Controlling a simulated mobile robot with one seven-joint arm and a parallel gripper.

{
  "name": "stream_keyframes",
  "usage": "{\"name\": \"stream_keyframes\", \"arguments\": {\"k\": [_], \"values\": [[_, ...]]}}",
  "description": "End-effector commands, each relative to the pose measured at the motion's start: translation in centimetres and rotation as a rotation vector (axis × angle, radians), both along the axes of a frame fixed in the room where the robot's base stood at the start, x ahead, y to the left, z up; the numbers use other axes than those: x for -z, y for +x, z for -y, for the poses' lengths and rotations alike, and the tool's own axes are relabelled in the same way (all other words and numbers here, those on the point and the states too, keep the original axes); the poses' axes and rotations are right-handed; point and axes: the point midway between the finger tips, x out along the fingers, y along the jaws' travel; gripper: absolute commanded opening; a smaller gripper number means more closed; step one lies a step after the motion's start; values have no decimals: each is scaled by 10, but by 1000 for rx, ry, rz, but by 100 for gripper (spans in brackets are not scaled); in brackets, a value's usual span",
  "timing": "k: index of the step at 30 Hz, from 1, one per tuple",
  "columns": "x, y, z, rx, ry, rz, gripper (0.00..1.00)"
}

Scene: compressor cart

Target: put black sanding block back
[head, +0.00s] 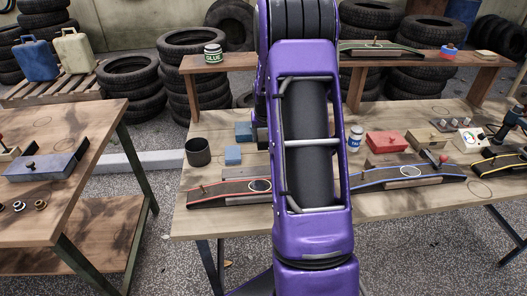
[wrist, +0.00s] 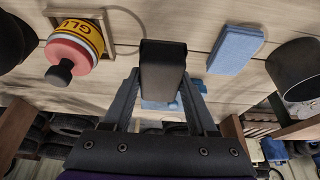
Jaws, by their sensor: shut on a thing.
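The black sanding block (wrist: 163,65) is a dark block held between the two fingers of my gripper (wrist: 160,92) in the wrist view. The fingers are shut on its sides, and its far end points up the picture over the light wooden tabletop (wrist: 205,25). I cannot tell whether the block touches the table. In the head view my purple arm hides the gripper and the block.
In the wrist view, a blue block (wrist: 235,50) and a dark cup (wrist: 297,70) are on the right, and a yellow-and-red glue container (wrist: 78,45) on the left. The head view shows a red-edged ramp (head: 228,193) and a blue-edged ramp (head: 409,179) on the workbench.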

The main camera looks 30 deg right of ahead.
Motion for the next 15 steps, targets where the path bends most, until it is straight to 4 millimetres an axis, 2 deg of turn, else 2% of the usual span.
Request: {"name": "stream_keyframes", "arguments": {"k": [7,12,15], "values": [[22,0,0,-1,0,0,0],[46,0,0,-1,0,0,0],[50,0,0,-1,-1,2,0]]}}
